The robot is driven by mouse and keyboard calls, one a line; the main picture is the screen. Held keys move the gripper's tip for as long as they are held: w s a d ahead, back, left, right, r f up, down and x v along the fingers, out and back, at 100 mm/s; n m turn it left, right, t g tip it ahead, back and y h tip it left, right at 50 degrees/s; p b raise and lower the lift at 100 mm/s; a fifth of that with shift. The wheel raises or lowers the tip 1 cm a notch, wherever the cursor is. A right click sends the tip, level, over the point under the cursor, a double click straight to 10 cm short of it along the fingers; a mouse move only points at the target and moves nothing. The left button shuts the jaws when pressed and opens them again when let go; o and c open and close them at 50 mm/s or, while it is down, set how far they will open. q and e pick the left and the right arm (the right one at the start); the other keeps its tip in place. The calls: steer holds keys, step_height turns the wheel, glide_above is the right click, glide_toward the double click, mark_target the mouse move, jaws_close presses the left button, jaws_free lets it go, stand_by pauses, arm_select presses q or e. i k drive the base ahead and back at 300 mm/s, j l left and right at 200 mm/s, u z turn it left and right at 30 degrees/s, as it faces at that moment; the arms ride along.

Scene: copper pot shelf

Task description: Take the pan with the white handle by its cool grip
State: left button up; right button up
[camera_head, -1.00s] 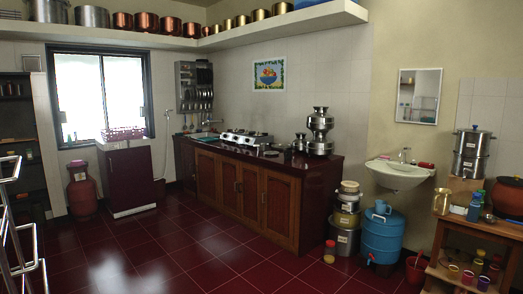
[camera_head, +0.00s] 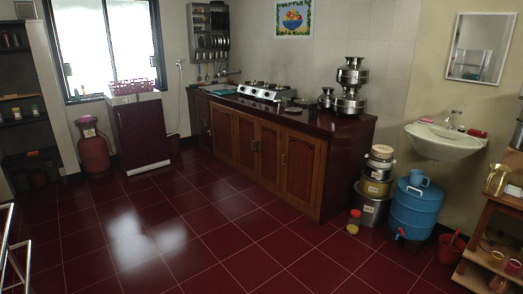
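No pan with a clearly white handle can be made out in the head view. A small dark pan-like shape (camera_head: 303,102) lies on the counter (camera_head: 322,122), just right of the silver gas stove (camera_head: 264,91). It is too small to tell its handle or its colour. Neither of my grippers is in view.
Steel vessels (camera_head: 350,88) stand at the counter's right end. A blue drum (camera_head: 414,211), stacked pots (camera_head: 373,187) and a jar (camera_head: 354,222) stand on the floor by a sink (camera_head: 445,143). A metal rail (camera_head: 8,250) is at lower left. The red tiled floor (camera_head: 190,225) is mostly clear.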

mark_target(282, 102)
steer(key=i+z, duration=0.1)
steer(key=i, duration=2.4)
